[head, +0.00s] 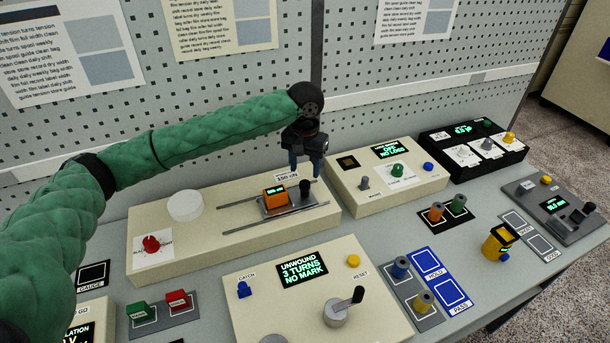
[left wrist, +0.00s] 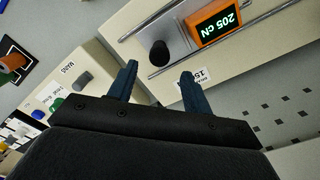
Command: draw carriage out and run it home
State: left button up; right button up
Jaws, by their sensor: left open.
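The carriage (head: 290,206) is a silver plate on two rails (head: 275,226) of a long cream bench unit (head: 225,215). It bears an orange readout (head: 275,197) and an upright black knob (head: 305,190). The left wrist view shows the readout (left wrist: 220,22) at 205 cN and the knob (left wrist: 159,53). My left gripper (head: 305,172) is open and empty, pointing down above the carriage's right end. In the left wrist view its fingertips (left wrist: 158,72) stand apart, with the knob beyond the gap between them. I see no contact. My right gripper is not in view.
A red knob (head: 151,244) and a white disc (head: 185,205) sit on the unit's left part. A counter box (head: 320,300) with a crank stands in front. A cream box (head: 385,180) is close on the right. A pegboard wall (head: 230,110) rises behind.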

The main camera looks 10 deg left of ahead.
aim_at(304, 182)
pick_arm(q)
jog(key=shift+s+f, duration=0.15)
jog(key=shift+f, duration=0.25)
notch_tip(304, 182, down, 5)
jog(key=shift+r+p, duration=0.2)
jog(key=shift+p, duration=0.85)
jog(key=shift+f, duration=0.7)
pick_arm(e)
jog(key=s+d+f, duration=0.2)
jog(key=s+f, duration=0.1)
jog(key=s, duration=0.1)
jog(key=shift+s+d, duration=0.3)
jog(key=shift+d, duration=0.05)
pick_arm(q)
grip_shut()
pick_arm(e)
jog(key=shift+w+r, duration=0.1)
